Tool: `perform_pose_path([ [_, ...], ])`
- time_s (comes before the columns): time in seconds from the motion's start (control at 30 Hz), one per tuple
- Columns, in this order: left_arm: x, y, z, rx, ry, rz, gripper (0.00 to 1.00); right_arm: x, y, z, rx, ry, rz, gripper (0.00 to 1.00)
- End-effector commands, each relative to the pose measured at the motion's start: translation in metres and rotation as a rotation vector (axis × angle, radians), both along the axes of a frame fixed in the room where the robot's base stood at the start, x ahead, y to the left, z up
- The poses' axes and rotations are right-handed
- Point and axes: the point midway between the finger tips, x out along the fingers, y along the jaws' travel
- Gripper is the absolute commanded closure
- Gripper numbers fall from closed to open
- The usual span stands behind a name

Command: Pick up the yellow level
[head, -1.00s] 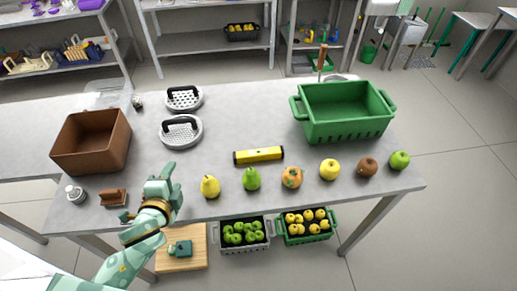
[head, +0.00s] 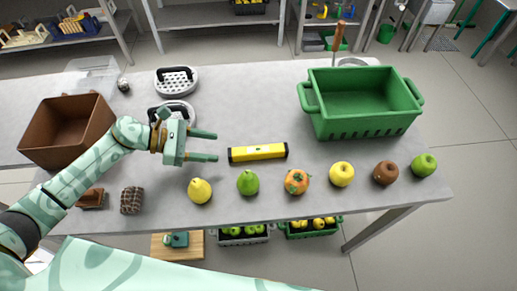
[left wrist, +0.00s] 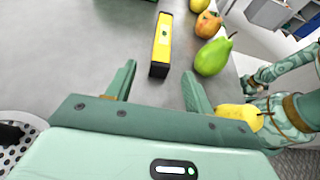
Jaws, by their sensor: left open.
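The yellow level (head: 258,152) lies flat on the grey table, long side across the head view, with black ends. It also shows in the left wrist view (left wrist: 162,42), just beyond the fingertips. My left gripper (head: 216,146) is open and empty, to the left of the level, its two fingers pointing right at the level's left end. In the left wrist view the open fingers (left wrist: 158,78) stand on either side of the line to the level's near end, not touching it. My right gripper is not seen in the head view.
A yellow pear (head: 200,191), a green pear (head: 248,182) and several other fruits line the front edge. A green crate (head: 362,133) stands at the back right. A brown box (head: 50,160) and graters (head: 178,78) are on the left. Table around the level is clear.

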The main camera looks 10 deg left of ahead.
Motion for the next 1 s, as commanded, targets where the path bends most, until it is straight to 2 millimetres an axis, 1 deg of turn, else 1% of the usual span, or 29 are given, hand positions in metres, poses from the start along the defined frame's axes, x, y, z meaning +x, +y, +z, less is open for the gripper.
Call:
perform_pose_path([
  [0.03, 0.004, -0.013, -0.003, -0.006, -0.002, 0.0, 0.47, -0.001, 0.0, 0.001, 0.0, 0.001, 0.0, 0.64],
  [0.13, 0.01, -0.033, -0.011, -0.006, -0.001, 0.001, 0.47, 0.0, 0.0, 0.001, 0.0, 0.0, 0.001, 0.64],
  [0.23, 0.014, -0.046, -0.018, -0.005, 0.0, 0.002, 0.47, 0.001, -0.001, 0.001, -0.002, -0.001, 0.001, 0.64],
  [0.43, 0.018, -0.062, -0.023, -0.005, 0.001, 0.002, 0.47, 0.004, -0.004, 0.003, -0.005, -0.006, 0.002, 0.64],
  [0.6, 0.024, -0.09, -0.026, -0.007, 0.0, 0.002, 0.47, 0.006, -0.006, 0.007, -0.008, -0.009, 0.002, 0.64],
  [0.7, 0.027, -0.1, -0.033, -0.005, 0.002, 0.002, 0.47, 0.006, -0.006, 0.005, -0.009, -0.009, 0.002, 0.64],
  [0.77, 0.028, -0.104, -0.035, -0.006, 0.002, 0.002, 0.47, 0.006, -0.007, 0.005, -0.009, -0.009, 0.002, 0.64],
  [0.97, 0.028, -0.104, -0.036, -0.003, 0.001, 0.003, 0.47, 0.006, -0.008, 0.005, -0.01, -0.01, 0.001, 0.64],
  [1.0, 0.028, -0.104, -0.036, -0.004, 0.001, 0.002, 0.53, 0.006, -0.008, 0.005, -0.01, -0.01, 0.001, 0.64],
])
